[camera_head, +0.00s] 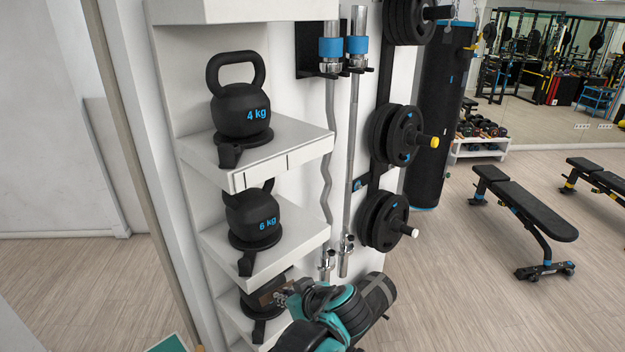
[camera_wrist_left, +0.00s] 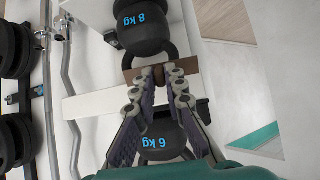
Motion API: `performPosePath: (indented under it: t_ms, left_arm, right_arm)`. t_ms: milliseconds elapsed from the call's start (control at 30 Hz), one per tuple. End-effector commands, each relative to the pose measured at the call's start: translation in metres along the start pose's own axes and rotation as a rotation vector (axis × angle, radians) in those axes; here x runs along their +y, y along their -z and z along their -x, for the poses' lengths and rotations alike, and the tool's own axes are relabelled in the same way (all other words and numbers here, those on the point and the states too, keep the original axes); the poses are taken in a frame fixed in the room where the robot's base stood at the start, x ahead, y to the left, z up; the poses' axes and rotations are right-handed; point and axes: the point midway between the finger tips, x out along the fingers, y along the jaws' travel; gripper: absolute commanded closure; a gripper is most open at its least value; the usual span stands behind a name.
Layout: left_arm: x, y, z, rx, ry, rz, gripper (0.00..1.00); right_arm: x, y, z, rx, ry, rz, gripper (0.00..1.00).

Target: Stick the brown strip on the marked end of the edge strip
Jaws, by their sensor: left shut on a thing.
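My left gripper (camera_head: 285,293) is low in the head view, in front of the lower shelves. It is shut on the brown strip (camera_head: 267,293). In the left wrist view the brown strip (camera_wrist_left: 187,67) lies across the fingertips (camera_wrist_left: 160,74), sticking out on both sides. A pale edge strip (camera_head: 265,171) with thin dark marks runs along the front of the shelf under the 4 kg kettlebell (camera_head: 242,110). The held strip is well below it and apart from it. My right gripper is in neither view.
The 6 kg kettlebell (camera_head: 253,215) stands on the shelf below; the 8 kg one (camera_wrist_left: 143,25) shows in the wrist view. Curved and straight bars (camera_head: 352,140) and weight plates (camera_head: 400,135) hang on the right. Open floor lies beyond, with a bench (camera_head: 525,210).

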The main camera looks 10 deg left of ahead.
Motion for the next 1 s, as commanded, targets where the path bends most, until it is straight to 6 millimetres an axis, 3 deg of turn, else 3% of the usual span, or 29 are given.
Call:
performPosePath:
  t_ms: [33,200,400,500,667,1000]
  left_arm:
    - [0.009,0.030,0.031,0.072,0.029,0.019,1.00]
    - [0.022,0.103,0.106,0.292,0.118,0.069,1.00]
    - [0.034,0.164,0.180,0.453,0.135,0.064,1.00]
    - [0.037,0.182,0.203,0.495,0.129,0.057,1.00]
    - [0.040,0.193,0.219,0.525,0.119,0.050,1.00]
    - [0.040,0.192,0.219,0.528,0.118,0.048,1.00]
  right_arm:
    - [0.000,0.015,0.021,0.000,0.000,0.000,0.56]
    - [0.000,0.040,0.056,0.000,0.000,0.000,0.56]
    - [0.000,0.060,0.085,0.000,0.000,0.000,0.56]
    - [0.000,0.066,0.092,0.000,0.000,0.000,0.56]
    - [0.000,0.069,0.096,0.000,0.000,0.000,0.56]
    - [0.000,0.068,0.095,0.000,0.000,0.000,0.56]
